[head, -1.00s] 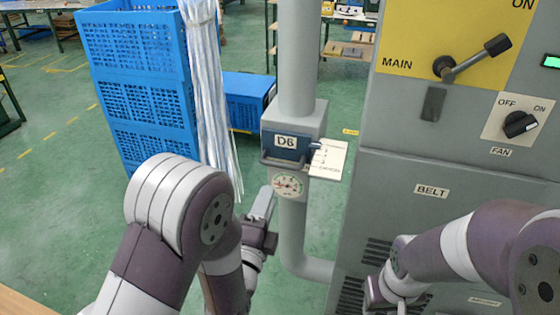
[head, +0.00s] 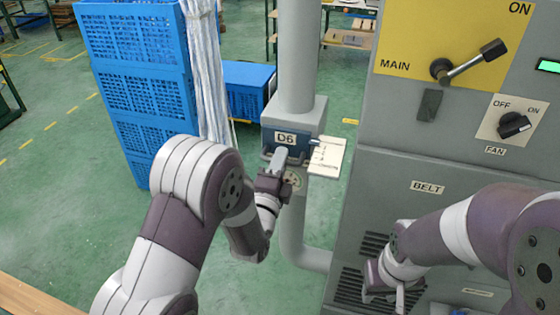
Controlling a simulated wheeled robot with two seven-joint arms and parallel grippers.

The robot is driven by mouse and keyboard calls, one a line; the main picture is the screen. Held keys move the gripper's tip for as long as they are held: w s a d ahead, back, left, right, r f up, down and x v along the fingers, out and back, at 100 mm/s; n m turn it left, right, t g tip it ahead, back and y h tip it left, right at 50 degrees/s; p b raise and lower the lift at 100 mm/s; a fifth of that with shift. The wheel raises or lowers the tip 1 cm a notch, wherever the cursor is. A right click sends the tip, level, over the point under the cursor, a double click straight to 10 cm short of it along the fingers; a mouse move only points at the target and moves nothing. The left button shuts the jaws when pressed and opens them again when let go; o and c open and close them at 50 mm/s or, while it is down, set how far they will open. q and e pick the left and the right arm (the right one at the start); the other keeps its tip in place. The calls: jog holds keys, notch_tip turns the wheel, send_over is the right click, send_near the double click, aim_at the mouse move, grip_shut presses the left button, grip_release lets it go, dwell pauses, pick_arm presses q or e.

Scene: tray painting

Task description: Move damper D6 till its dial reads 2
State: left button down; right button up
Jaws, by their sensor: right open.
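Damper D6 (head: 286,139) is a grey box on a vertical grey pipe, with a blue label plate and a scale card (head: 329,158) at its right. My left gripper (head: 279,156) is in front of the damper's lower edge, at the dark handle bar. Whether its fingers touch or enclose the bar cannot be told. My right gripper (head: 399,301) is open and low in front of the grey cabinet, well away from the damper.
The grey cabinet (head: 385,195) at the right carries a MAIN lever (head: 470,62) and a FAN knob (head: 513,124). Stacked blue crates (head: 140,80) and hanging plastic strips (head: 205,75) stand left of the pipe. Green floor is open between crates and pipe.

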pick_arm(q)
jog(key=v, duration=0.2)
jog(key=b+v, duration=0.1)
jog(key=shift+s+r, duration=0.1)
jog(key=shift+r, duration=0.2)
jog(key=c, duration=1.2)
grip_release()
jog(key=b+v, duration=0.4)
jog(key=v, duration=0.8)
jog(key=shift+s, duration=0.25)
jog(key=shift+f, duration=0.1)
